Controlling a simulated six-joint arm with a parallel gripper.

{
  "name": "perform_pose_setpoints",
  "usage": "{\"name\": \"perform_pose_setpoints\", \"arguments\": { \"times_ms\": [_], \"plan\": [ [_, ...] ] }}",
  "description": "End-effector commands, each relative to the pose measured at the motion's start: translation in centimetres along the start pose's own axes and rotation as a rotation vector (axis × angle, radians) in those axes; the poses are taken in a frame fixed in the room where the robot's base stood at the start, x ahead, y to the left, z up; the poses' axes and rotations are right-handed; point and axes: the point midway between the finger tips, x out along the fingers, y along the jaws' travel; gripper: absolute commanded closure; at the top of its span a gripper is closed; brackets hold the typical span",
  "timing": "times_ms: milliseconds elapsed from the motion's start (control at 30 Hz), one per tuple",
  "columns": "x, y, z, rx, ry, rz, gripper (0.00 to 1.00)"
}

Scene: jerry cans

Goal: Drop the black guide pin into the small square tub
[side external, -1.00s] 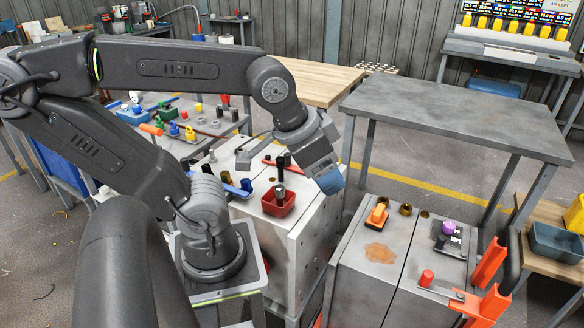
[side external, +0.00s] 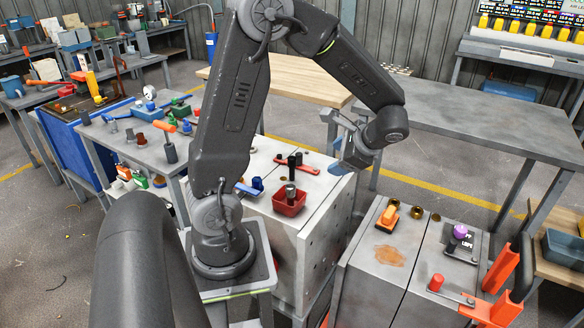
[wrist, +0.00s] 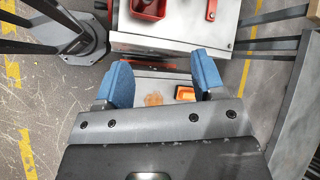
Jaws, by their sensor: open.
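The small square tub is red (side external: 288,203) and sits on top of a grey metal block near the middle of the side view. A grey metal cylinder (side external: 290,192) stands upright in it. A black upright piece (side external: 291,161), likely the black guide pin, stands just behind the tub; its lower part is partly hidden. In the wrist view the red tub (wrist: 150,8) is cut by the top edge, with something dark inside. My gripper (side external: 352,150) has blue fingers and hangs to the right of the tub, above the block's right edge. In the wrist view it is open and empty (wrist: 161,68).
A red-handled bar (side external: 296,164) and blue parts (side external: 252,187) lie on the same block. A second grey block (side external: 372,280) at right holds an orange part (side external: 387,218), a purple knob (side external: 460,231) and a red cylinder (side external: 436,282). A gap separates the blocks.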

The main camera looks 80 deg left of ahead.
Motion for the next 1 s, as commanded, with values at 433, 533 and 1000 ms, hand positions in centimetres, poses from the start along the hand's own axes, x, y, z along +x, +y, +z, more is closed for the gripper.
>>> {"name": "perform_pose_setpoints", "arguments": {
  "times_ms": [433, 533, 1000],
  "plan": [
    [15.4, -5.2, -5.5, 0.429, -0.570, -0.195, 0.37],
    [18.7, -5.4, -6.4, 0.520, -0.670, -0.234, 0.37],
    [24.4, -6.2, -6.5, 0.642, -0.797, -0.292, 0.37]
  ]
}}
